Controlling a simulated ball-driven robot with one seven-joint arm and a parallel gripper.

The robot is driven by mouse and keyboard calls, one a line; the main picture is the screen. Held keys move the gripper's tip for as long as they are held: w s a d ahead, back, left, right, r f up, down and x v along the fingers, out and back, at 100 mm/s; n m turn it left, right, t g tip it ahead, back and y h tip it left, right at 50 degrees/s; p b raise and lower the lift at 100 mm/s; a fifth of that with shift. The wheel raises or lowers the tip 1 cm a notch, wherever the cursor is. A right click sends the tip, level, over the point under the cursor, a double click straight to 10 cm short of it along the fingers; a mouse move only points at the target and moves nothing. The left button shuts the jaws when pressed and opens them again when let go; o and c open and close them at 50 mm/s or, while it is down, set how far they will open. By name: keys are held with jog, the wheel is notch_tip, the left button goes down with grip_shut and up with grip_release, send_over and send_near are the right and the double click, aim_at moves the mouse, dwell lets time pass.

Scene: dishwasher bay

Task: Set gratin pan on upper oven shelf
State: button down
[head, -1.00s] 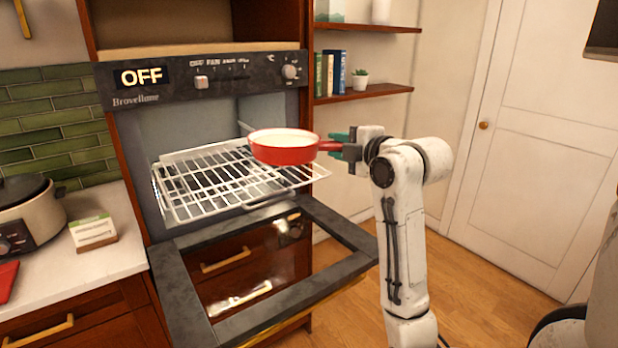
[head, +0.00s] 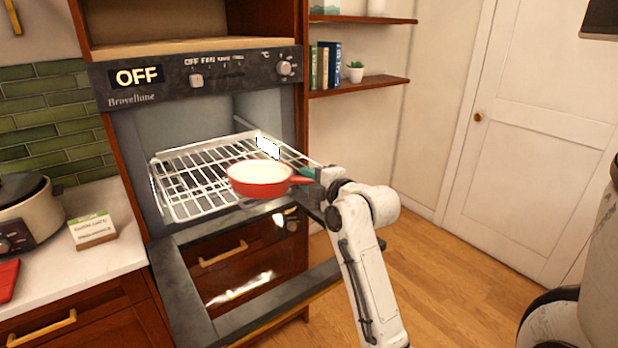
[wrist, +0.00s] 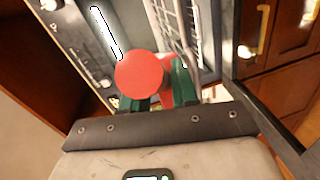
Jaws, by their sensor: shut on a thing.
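The red gratin pan (head: 258,182) has a pale inside and a short handle pointing right. It looks level in the head view, over or in front of the front part of the white wire shelf (head: 182,190); I cannot tell whether it touches the shelf. My gripper (head: 308,176) is shut on the pan's handle from the right. In the wrist view the red round end of the handle (wrist: 139,76) shows between my green fingers (wrist: 157,96), and it hides most of the pan. The shelf is pulled partly out of the open oven (head: 190,125).
The oven door (head: 185,300) hangs open below the shelf. The oven display reads OFF. A counter (head: 110,262) with a cooker (head: 28,215) and a small card (head: 92,230) is at left. Wall shelves (head: 365,83) are at right, with open floor below.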

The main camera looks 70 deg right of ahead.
jog(key=shift+f+b, duration=0.25)
jog(key=shift+b, duration=0.15)
jog(key=shift+f, duration=0.1)
jog(key=c, duration=0.9)
grip_release()
jog(key=shift+f, duration=0.1)
jog(key=shift+o, duration=0.2)
jog(key=shift+r+p, duration=0.5)
jog(key=shift+r, duration=0.05)
jog(key=v, duration=1.2)
